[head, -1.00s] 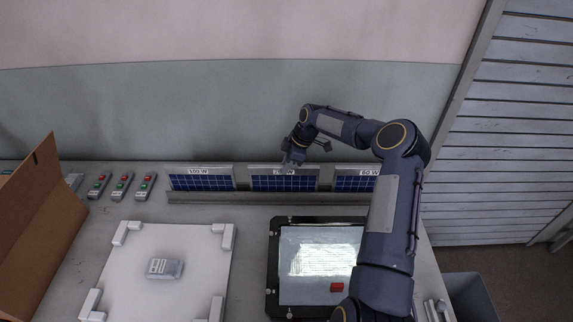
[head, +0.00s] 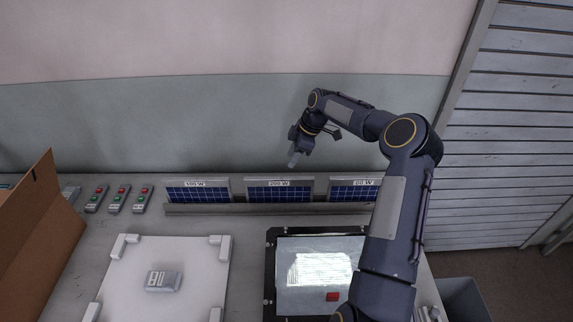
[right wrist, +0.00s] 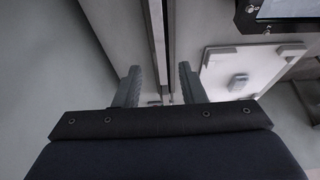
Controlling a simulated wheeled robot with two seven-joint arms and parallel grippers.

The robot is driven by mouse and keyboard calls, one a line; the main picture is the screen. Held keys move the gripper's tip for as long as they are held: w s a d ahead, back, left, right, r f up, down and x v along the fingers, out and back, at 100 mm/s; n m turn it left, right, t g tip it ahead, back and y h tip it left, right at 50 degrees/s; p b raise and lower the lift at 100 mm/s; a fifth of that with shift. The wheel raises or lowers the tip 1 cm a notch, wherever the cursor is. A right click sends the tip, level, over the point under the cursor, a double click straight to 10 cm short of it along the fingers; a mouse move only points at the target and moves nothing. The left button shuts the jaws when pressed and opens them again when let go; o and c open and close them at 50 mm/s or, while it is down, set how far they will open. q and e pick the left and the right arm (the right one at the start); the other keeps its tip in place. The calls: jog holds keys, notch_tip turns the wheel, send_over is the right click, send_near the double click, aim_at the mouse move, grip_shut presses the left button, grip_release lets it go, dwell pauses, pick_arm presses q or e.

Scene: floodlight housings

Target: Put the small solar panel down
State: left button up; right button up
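Three blue solar panels stand side by side in a long grey rack (head: 300,210): a left one (head: 198,194) marked 100 W, a middle one (head: 278,193) marked 200 W, and a right one (head: 343,193) whose label is hard to read and which my arm partly covers. They look alike in size; I cannot tell which is the small one. My right gripper (head: 294,158) is above the middle panel's top edge, apart from it. The right wrist view shows its two fingers (right wrist: 161,88) spread with nothing held between them. My left gripper is not in view.
A white board (head: 190,255) with corner blocks carries a grey box (head: 163,281). A black-framed floodlight housing (head: 270,275) with a red piece (head: 333,296) lies right of it. Three button boxes (head: 118,199) and a cardboard box (head: 30,225) are at left.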

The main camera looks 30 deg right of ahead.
jog(key=s+a+r+m+h, duration=0.2)
jog(key=s+a+r+m, duration=0.2)
jog(key=s+a+r, duration=1.05)
jog(key=s+a+m+t+y, duration=0.1)
jog(key=s+a+m, duration=0.2)
jog(key=s, duration=0.7)
jog(key=s+a+f+m+t, duration=0.1)
jog(key=s+a+m+t, duration=0.1)
jog(key=s+m, duration=0.4)
jog(key=s+a, duration=0.1)
jog(key=s, duration=0.3)
jog(key=shift+s+a+f+y, duration=0.15)
jog(key=shift+s+f+y, duration=0.1)
jog(key=shift+s+y, duration=0.15)
jog(key=shift+s, duration=0.1)
